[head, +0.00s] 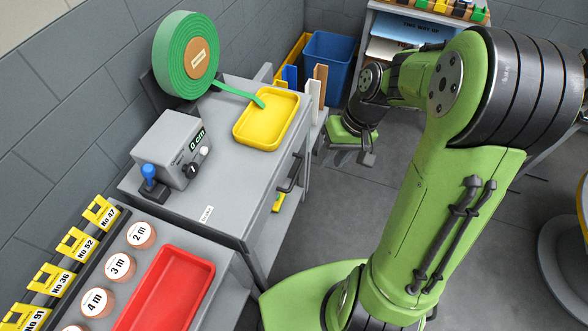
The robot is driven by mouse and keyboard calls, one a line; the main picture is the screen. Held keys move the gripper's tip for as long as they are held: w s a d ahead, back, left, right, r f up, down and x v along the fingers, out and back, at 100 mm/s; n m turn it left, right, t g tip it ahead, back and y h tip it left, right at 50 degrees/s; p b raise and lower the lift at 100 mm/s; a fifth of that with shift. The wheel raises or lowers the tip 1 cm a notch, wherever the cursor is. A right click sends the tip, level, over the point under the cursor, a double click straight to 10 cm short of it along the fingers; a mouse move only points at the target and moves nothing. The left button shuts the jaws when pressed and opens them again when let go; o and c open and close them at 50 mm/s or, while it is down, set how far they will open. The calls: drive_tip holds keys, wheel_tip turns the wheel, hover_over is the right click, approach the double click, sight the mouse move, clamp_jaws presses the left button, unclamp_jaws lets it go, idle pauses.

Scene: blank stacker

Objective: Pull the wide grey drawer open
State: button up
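The wide grey drawer (268,196) is in the front of the grey bench, seen steeply from above. Its front looks flush with the bench, so it appears shut. A dark bar handle (292,172) stands out from the drawer front. My gripper (352,156) is to the right of the handle and farther back, over the floor and clear of the drawer. Its dark fingers look apart, with nothing seen between them. The far finger is partly hidden by the green gripper body.
The bench top (225,180) carries a green tape roll (186,55), a yellow tray (266,118) and a grey counter box (171,150). A red tray (166,290) lies in front. A blue bin (329,66) stands behind. The floor (325,215) before the drawer is clear.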

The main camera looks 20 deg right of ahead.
drive_tip(key=w+d+f+m+t+y+b, duration=0.1)
drive_tip(key=w+d+f+y, duration=0.15)
drive_tip(key=f, duration=0.45)
drive_tip(key=w+d+f+m+y+b, duration=0.1)
drive_tip(key=d+f+y, duration=0.15)
drive_tip(key=f, duration=0.35)
drive_tip(key=m+t+y+b, duration=0.3)
drive_tip(key=m+t+y, duration=0.15)
drive_tip(key=t, duration=0.35)
approach(298, 170)
drive_tip(key=shift+h, duration=0.25)
drive_tip(key=b+x, duration=0.1)
drive_tip(key=x, duration=0.9)
drive_tip(key=shift+s+a+f, duration=0.1)
drive_tip(key=shift+a+f, duration=0.1)
clamp_jaws()
